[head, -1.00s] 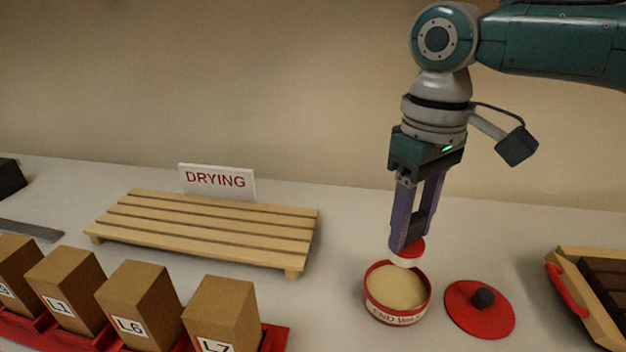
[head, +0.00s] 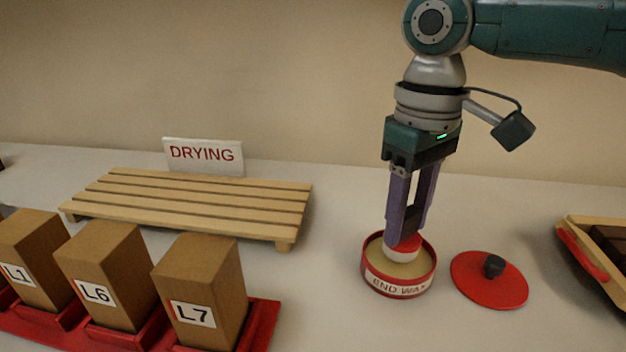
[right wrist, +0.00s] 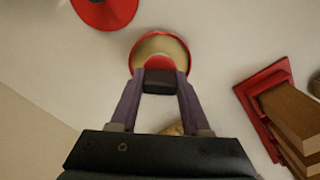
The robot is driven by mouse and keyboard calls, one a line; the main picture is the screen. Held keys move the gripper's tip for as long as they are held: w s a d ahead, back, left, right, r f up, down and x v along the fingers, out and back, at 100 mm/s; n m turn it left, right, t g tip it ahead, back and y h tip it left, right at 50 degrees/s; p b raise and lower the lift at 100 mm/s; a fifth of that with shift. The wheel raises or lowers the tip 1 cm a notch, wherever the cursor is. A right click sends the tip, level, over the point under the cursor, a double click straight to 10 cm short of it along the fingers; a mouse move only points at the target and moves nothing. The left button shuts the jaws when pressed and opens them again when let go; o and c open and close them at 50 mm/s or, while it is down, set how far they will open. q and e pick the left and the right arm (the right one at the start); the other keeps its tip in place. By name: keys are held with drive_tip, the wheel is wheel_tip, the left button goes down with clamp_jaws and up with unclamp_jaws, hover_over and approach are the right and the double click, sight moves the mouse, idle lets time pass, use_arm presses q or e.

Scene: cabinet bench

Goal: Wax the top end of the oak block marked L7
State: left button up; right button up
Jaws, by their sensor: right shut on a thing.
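The oak block marked L7 (head: 202,280) stands upright in the right end slot of a red rack (head: 258,325); its top end faces up and shows plain brown wood. My right gripper (head: 408,232) points down and is shut on a red and white applicator (head: 403,252), which also shows in the right wrist view (right wrist: 160,63). The applicator's white lower part is inside the open END WAX tin (head: 398,288), at or just above the pale wax; I cannot tell whether it touches. The tin also shows in the right wrist view (right wrist: 138,50). My left gripper is not in view.
The tin's red lid (head: 480,285) lies right of the tin. Blocks L6 (head: 105,275) and L1 (head: 35,260) stand left of L7. A slatted rack (head: 200,205) with a DRYING sign (head: 203,156) is behind. A wooden tray (head: 590,250) is at the far right.

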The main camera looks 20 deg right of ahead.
sight(408, 211)
drive_tip(key=shift+f, duration=0.5)
idle(0.8)
idle(0.5)
idle(0.9)
drive_tip(key=shift+d+f, duration=0.1)
drive_tip(key=shift+f, duration=0.05)
idle(0.5)
drive_tip(key=shift+p, duration=0.3)
wheel_tip(408, 211, up, 4)
drive_tip(key=p, duration=0.5)
wheel_tip(408, 211, up, 3)
drive_tip(key=p, duration=0.3)
drive_tip(key=shift+r+p, duration=0.2)
drive_tip(key=shift+p, duration=0.2)
drive_tip(key=shift+f, duration=0.1)
